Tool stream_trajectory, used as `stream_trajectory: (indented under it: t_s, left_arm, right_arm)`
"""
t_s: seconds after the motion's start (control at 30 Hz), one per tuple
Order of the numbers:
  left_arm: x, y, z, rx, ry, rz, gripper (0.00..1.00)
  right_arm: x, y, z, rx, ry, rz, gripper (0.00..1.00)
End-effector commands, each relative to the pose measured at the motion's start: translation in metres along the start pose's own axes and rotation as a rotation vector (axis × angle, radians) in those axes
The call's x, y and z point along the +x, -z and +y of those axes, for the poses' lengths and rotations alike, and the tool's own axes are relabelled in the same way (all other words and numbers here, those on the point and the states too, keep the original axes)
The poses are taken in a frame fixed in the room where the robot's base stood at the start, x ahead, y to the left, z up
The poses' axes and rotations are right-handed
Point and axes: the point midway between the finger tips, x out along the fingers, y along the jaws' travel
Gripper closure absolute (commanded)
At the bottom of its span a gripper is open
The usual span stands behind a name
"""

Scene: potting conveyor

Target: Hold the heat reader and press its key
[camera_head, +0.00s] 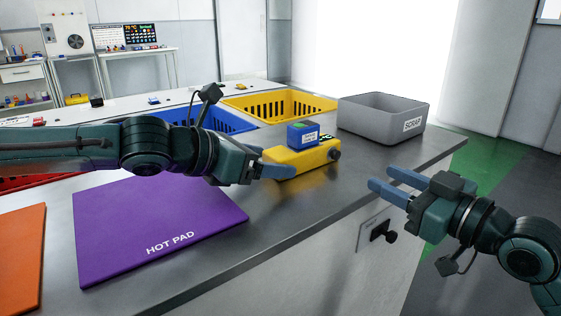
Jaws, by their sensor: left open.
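A yellow device (303,158) with a dark round knob at its right end lies on the grey metal worktop; it looks like the heat reader. A small blue block (303,137) with a green top and a white label shows on or just behind it; I cannot tell which. I cannot make out which part is the key. My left gripper (273,162) is open at the left end of the yellow device, its fingers overlapping it in the picture; contact is unclear. My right gripper (386,181) is open and empty, right of the device, beyond the worktop's front edge.
A purple hot pad (155,222) lies at the front left, beside an orange mat (20,260). Behind are a blue crate (232,121), a yellow crate (275,104) and a grey scrap bin (382,115). A dark knob (384,232) sticks out of the worktop's front.

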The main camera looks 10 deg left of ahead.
Motion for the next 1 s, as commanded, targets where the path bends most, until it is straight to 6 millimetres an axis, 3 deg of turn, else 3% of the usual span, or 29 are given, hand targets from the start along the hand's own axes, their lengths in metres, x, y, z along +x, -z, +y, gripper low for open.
stream_trajectory:
  t_s: [0.23,0.63,1.0]
  left_arm:
    - [0.03,0.001,-0.001,0.0,0.001,0.001,0.25]
    - [0.035,0.0,0.0,-0.001,0.0,-0.001,0.26]
    - [0.035,0.0,0.0,-0.001,0.0,-0.001,0.57]
  right_arm:
    - [0.0,0.0,0.0,0.0,0.0,0.0,0.64]
    - [0.0,0.0,0.0,0.0,0.0,0.0,0.64]
    - [0.0,0.0,0.0,0.0,0.0,0.0,0.64]
